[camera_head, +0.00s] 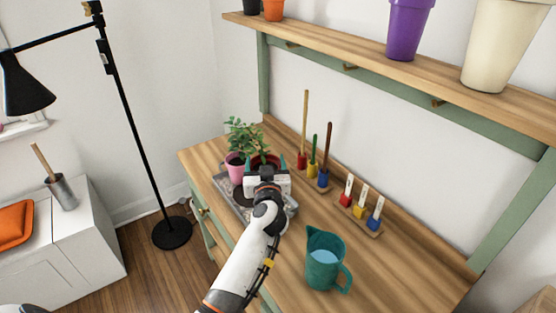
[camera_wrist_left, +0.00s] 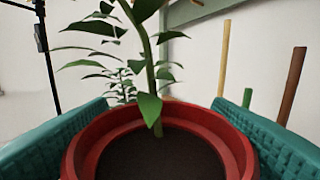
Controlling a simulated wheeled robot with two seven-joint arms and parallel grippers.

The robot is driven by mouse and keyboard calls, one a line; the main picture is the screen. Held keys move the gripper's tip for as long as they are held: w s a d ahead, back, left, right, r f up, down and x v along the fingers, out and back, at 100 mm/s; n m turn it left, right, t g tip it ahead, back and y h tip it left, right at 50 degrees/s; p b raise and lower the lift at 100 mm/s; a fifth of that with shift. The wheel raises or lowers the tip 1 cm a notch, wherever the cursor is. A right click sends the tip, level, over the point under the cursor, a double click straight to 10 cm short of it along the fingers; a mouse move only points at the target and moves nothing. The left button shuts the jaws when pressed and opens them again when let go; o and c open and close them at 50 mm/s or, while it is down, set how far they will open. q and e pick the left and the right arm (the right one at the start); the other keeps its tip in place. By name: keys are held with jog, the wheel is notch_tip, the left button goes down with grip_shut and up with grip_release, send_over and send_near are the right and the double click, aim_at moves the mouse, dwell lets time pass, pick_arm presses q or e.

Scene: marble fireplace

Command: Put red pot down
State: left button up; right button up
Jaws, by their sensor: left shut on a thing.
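The red pot (camera_head: 266,160) with a green leafy plant is at the far left part of the wooden bench, mostly hidden behind my left gripper (camera_head: 266,163). In the left wrist view the red pot (camera_wrist_left: 88,137) is upright, with dark soil and a stem. The teal fingers of my left gripper (camera_wrist_left: 160,135) are on both its sides, shut on it. The pot is over or on a grey tray (camera_head: 229,198); I cannot tell whether it touches it. My right gripper is not in view.
A pink pot (camera_head: 235,173) with a plant stands just left of the red pot. Long-handled tools (camera_head: 323,178) and small labelled tools (camera_head: 360,212) stand in holders along the back. A teal jug (camera_head: 322,268) stands at the front right. A shelf (camera_head: 350,70) with pots hangs above.

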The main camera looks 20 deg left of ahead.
pick_arm(q)
jog(key=shift+r, duration=0.55)
jog(key=s+d+f+m+t+h, duration=0.1)
jog(key=s+d+m+h, duration=0.2)
jog(key=s, duration=0.9)
jog(key=s+d+f+m+t+h, duration=0.1)
jog(key=s+d+m+h, duration=0.2)
jog(key=s, duration=1)
jog(key=d+h, duration=0.3)
jog(key=d, duration=0.2)
jog(key=shift+s+d+f, duration=0.15)
jog(key=shift+d+f, duration=0.1)
jog(key=shift+d, duration=0.05)
jog(key=shift+a, duration=0.1)
